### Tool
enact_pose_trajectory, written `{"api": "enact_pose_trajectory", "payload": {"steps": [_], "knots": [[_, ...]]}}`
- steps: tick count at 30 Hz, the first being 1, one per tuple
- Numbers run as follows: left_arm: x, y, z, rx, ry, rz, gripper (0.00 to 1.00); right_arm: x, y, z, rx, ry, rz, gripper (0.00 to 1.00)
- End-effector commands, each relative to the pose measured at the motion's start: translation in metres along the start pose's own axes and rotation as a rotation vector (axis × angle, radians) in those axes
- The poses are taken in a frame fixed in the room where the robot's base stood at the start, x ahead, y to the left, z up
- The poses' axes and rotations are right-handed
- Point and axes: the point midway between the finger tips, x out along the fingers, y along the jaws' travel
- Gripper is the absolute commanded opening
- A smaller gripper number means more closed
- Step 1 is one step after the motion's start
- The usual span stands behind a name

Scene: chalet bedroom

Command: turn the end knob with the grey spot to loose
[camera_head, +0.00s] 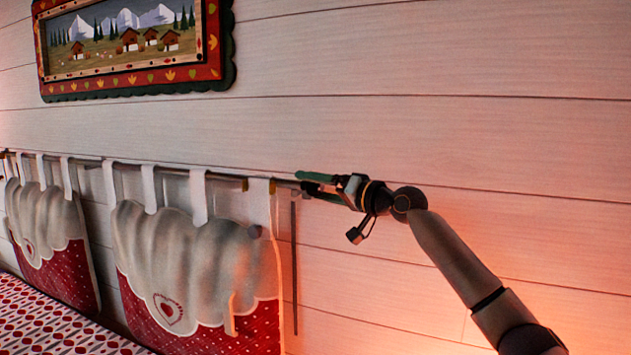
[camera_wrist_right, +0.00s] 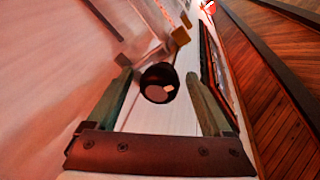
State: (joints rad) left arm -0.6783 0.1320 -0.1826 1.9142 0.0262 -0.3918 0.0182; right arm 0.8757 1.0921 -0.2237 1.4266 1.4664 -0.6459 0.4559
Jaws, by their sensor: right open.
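My left gripper is not in view.
Red and white cushions (camera_head: 170,240) hang by loops from the rod along the plank wall (camera_head: 450,130). A framed mountain picture (camera_head: 130,40) hangs above. A bed with a patterned cover (camera_head: 45,325) is at the lower left. The wall right of the rod is bare.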

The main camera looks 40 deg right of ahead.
Motion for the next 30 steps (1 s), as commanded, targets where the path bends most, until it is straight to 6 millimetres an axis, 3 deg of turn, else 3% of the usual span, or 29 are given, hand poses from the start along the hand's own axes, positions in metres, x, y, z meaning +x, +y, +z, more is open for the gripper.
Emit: {"api": "enact_pose_trajectory", "payload": {"steps": [8,30], "knots": [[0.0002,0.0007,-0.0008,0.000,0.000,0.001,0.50,0.0014,0.0003,0.0003,0.000,0.000,0.000,0.85],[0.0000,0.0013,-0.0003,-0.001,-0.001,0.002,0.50,0.0010,0.0002,0.0002,0.000,0.000,0.000,0.02]]}}
